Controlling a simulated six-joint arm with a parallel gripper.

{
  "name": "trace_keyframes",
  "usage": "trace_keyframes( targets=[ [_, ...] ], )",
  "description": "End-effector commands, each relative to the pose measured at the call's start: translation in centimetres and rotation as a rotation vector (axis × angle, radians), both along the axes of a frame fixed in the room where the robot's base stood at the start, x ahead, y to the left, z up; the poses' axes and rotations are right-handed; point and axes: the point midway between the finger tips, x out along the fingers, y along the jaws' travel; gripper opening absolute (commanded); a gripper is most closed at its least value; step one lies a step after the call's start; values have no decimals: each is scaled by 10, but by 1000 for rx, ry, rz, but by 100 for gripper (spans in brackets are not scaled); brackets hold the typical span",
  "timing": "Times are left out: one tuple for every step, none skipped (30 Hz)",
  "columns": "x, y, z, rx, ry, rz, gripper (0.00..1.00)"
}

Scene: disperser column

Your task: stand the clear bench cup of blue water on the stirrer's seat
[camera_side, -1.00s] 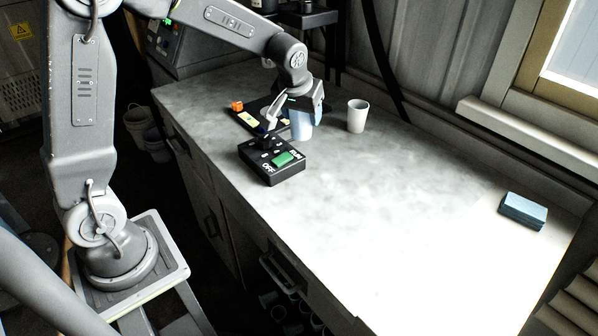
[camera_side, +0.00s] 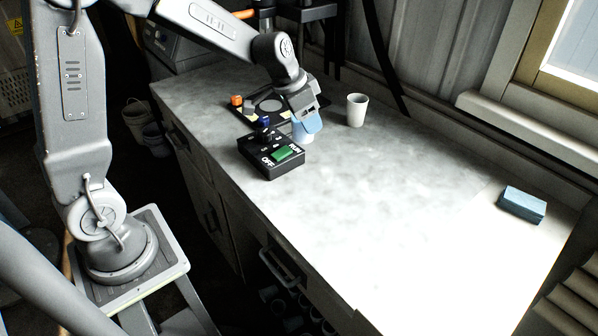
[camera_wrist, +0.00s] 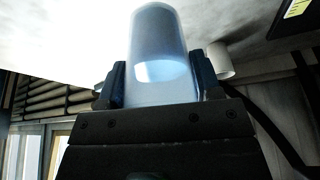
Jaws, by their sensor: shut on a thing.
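The clear bench cup of blue water (camera_wrist: 160,85) stands between my two fingers in the wrist view, with a finger on either side. In the side view only the lower part of the cup (camera_side: 302,136) shows under my gripper (camera_side: 306,122), which is shut on it. I cannot tell whether the cup's base touches the bench. The stirrer is a black plate (camera_side: 245,115) with a round seat (camera_side: 270,104), just left of and behind the cup. The seat is bare.
A black control box (camera_side: 262,166) with a green switch and a blue knob stands in front of the stirrer. A white cup (camera_side: 356,110) stands to the right, and a blue block (camera_side: 523,205) lies far right. The middle of the bench (camera_side: 400,200) is clear.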

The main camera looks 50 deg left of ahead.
Motion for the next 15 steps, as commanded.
trace_keyframes(
  targets=[
    [0,0,0,0,-2,-6,33],
    [0,0,0,1,-3,-10,33],
    [1,2,1,1,-4,-13,33],
    [2,4,1,1,-3,-14,33],
    [4,8,2,1,-3,-15,33],
    [8,16,4,2,-3,-19,33],
    [11,23,5,2,-2,-24,33],
    [15,32,6,2,0,-28,33],
    [19,44,9,3,0,-39,33],
    [23,53,11,3,0,-46,33],
    [25,61,12,2,1,-53,33],
    [28,72,15,1,-1,-64,33],
    [30,79,16,2,-1,-73,33],
    [32,85,17,3,-1,-80,33],
    [34,92,19,1,-3,-89,33]
  ],
)
